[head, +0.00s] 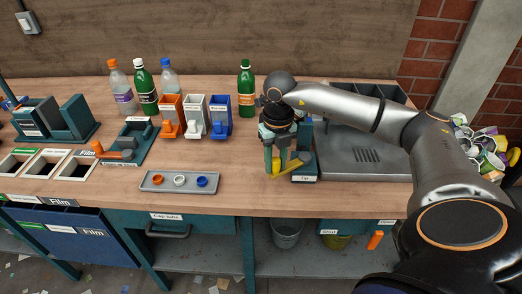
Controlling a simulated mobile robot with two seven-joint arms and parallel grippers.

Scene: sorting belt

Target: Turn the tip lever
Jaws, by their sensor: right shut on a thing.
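The yellow tip lever (290,167) sits low at the front of a teal stand, just left of the "Tip" label (305,178). My right arm reaches in from the right. Its gripper (275,170) points down, shut on the yellow lever. The wrist and fingers hide part of the lever and of the teal stand behind it. My left gripper is out of view.
A grey metal tray (368,152) stands right of the lever. Left are a small tray with several caps (160,188), orange, white and blue dispensers (195,130), and a green bottle (246,100). The front wooden strip (250,203) is clear.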

